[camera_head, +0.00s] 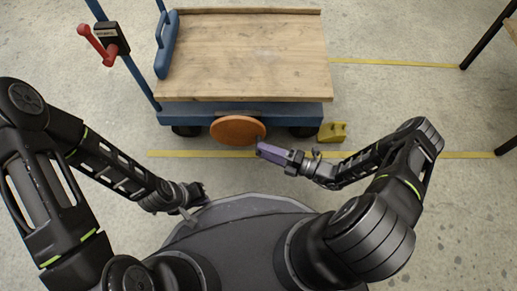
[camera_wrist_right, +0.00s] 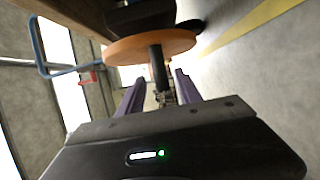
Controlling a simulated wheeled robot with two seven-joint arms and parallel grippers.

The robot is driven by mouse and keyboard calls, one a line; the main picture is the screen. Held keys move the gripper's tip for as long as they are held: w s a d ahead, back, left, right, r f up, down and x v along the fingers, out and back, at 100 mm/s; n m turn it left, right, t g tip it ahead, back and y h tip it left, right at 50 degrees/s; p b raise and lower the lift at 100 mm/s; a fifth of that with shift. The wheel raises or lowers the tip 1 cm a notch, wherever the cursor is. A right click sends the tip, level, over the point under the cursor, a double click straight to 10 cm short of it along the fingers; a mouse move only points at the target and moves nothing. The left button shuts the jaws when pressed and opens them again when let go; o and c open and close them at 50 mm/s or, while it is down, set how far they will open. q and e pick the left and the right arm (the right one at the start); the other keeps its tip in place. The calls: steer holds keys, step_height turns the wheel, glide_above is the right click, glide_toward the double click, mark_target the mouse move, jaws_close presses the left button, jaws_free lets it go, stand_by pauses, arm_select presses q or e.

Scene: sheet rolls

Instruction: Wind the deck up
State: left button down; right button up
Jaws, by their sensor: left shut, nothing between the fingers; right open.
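The deck (camera_head: 250,55) is a flat wooden board on a blue cart, bare on top. An orange disc (camera_head: 238,130) is at the cart's front side; it also shows in the right wrist view (camera_wrist_right: 125,50). A dark peg (camera_wrist_right: 157,66) sticks out from the disc towards my right gripper. My right gripper (camera_head: 262,149), with purple fingers, is just in front of the disc's right side. In the wrist view its fingers (camera_wrist_right: 158,92) stand open on either side of the peg's line, with no visible grip. My left gripper (camera_head: 198,194) is shut and empty, low beside my base.
A red handle (camera_head: 97,45) on a black box is on the cart's blue post at the left. A yellow block (camera_head: 332,132) lies by the cart's front right corner. Yellow lines mark the floor. Dark table legs (camera_head: 487,35) stand at right. The floor around is mostly clear.

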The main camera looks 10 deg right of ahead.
steer(key=shift+x, duration=1.35)
steer(key=c, duration=0.9)
steer(key=shift+r, duration=0.15)
